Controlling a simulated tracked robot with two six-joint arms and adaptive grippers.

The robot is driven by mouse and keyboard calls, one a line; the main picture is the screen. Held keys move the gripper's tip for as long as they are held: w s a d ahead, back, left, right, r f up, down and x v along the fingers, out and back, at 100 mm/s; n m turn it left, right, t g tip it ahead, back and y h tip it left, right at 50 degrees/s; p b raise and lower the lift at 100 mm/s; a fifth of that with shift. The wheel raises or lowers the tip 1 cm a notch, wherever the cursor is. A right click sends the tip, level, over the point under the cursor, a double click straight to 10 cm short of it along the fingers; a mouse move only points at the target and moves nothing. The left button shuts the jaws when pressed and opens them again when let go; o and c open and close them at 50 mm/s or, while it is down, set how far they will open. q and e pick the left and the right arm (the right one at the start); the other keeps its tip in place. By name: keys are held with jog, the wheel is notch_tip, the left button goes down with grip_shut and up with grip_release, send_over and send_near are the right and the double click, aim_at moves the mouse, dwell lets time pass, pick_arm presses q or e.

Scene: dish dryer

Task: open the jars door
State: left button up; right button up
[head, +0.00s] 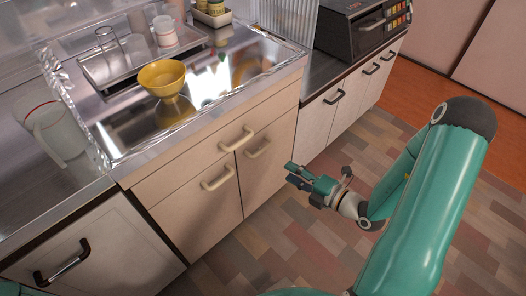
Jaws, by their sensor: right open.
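Several shut cabinet doors show in the head view; none is marked as the jars door, so I cannot tell which it is. Under the sink are a left beige door (195,212) and a right beige door (268,165). Each has a cream handle, the left handle (217,178) and the right handle (257,149). A drawer-like panel with a cream handle (237,139) sits above them. My right gripper (298,178) is open and empty, in front of the right beige door and apart from the handles. My left gripper is out of view.
A white door with a dark handle (62,262) is at lower left. White doors with dark handles (335,97) stand at right, below an oven (365,30). A yellow bowl (162,78), a pitcher (57,132) and a tray with cups stand above. The tiled floor (290,245) is clear.

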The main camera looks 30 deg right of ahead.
jog(key=s+d+f+h, duration=0.1)
jog(key=d, duration=0.2)
jog(key=b, duration=0.8)
send_near(263, 149)
jog(key=shift+m, duration=0.4)
jog(key=x, duration=0.3)
jog(key=b+x, duration=0.1)
jog(key=x, duration=0.6)
jog(key=shift+w+f+b, duration=0.1)
jog(key=shift+f+b, duration=0.3)
grip_shut()
